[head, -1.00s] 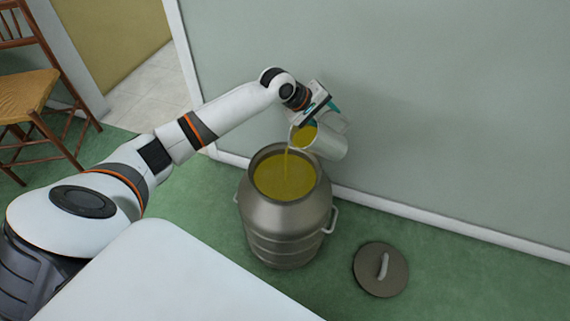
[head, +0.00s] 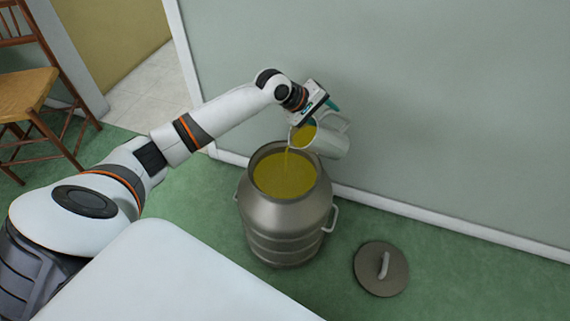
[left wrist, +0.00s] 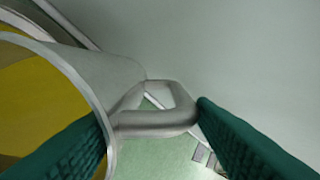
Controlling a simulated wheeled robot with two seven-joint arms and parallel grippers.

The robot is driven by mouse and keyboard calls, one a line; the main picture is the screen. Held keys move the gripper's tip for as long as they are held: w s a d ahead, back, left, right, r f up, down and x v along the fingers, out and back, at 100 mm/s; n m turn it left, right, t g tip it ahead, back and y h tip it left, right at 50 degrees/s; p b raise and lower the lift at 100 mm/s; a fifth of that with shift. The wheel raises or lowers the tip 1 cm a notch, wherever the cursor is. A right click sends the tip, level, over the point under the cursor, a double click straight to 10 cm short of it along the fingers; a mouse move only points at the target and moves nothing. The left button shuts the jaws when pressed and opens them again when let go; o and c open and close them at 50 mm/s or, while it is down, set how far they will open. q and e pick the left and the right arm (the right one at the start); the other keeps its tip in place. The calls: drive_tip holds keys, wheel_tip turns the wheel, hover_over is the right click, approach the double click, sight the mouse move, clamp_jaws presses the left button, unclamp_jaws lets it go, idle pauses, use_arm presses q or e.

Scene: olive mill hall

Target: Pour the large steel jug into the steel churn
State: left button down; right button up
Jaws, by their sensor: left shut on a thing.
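The steel jug (head: 332,145) hangs tilted above the churn, its mouth toward the left. Yellow-green oil shows inside it, and a thin stream falls from its lip into the churn. The steel churn (head: 284,226) stands upright and open on the floor, with oil (head: 284,178) high inside its neck. My left gripper (head: 330,106) is shut on the jug's handle, above the jug. In the left wrist view, the handle (left wrist: 155,122) lies between my green fingers (left wrist: 155,130), and the jug's rim and oil show at left. My right gripper is out of view.
The churn's round lid (head: 368,275) lies on the green floor to the right of the churn. A pale wall (head: 430,120) rises close behind the jug. A white surface (head: 180,275) fills the lower left foreground. A wooden chair (head: 30,95) stands at far left.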

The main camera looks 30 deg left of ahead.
use_arm(q)
drive_tip(key=shift+s+a+r+t, duration=0.1)
drive_tip(key=shift+r+t, duration=0.05)
drive_tip(key=shift+t, duration=0.15)
idle(0.5)
drive_tip(key=shift+s+a+t+h, duration=0.15)
drive_tip(key=shift+s+t+h, duration=0.05)
drive_tip(key=shift+t+h, duration=0.1)
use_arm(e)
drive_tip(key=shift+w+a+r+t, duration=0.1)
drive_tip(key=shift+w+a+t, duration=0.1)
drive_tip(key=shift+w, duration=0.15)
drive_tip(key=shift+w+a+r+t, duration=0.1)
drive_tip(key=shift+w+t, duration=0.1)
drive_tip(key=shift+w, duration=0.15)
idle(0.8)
